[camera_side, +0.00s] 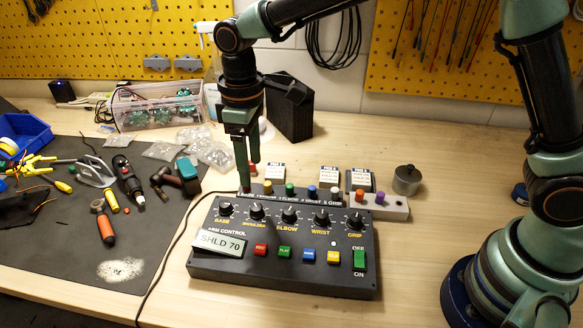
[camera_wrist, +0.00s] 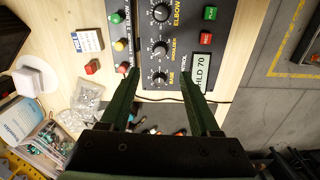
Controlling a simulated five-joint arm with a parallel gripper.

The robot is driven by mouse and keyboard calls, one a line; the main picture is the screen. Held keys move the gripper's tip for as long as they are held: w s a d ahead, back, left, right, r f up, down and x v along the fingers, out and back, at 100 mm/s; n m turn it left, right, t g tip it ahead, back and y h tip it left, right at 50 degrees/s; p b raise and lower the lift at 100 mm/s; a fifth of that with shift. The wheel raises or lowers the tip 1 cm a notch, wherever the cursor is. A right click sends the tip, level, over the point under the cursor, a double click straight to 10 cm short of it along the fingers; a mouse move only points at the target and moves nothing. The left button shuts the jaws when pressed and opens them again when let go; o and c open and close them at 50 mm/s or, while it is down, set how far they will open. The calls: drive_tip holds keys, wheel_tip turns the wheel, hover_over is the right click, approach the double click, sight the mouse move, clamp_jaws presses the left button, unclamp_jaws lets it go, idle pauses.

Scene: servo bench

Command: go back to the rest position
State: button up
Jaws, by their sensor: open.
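My gripper (camera_side: 249,188) points straight down over the left end of the bench's control area, and its two green fingers are apart with nothing between them. In the wrist view my gripper (camera_wrist: 160,70) straddles the end of the black control box (camera_wrist: 152,30) around its base knob (camera_wrist: 158,79). The control box (camera_side: 275,281) lies just in front of the fingers in the side view. Its display (camera_side: 220,243) reads SHLD 70. The left fingertip in the wrist view is close to a red peg (camera_wrist: 123,67); I cannot tell whether they touch.
A rail with coloured pegs (camera_side: 290,190) stands behind the box, beside a grey block (camera_side: 380,208). A black container (camera_side: 290,108) and a clear bin (camera_side: 158,108) stand behind. Tools lie on the dark mat (camera_side: 60,240) at left. Wood right of the box is clear.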

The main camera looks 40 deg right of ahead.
drive_tip(key=shift+r, duration=0.8)
drive_tip(key=s+d+r+m+t, duration=0.35)
drive_tip(key=d+r, duration=0.45)
drive_tip(key=d, duration=0.4)
drive_tip(key=s+d+m+t, duration=0.2)
drive_tip(key=s+d+m, duration=0.2)
drive_tip(key=s+d, duration=0.5)
drive_tip(key=shift+d+m, duration=0.35)
drive_tip(key=shift+d, duration=0.3)
drive_tip(key=shift+c, duration=0.3)
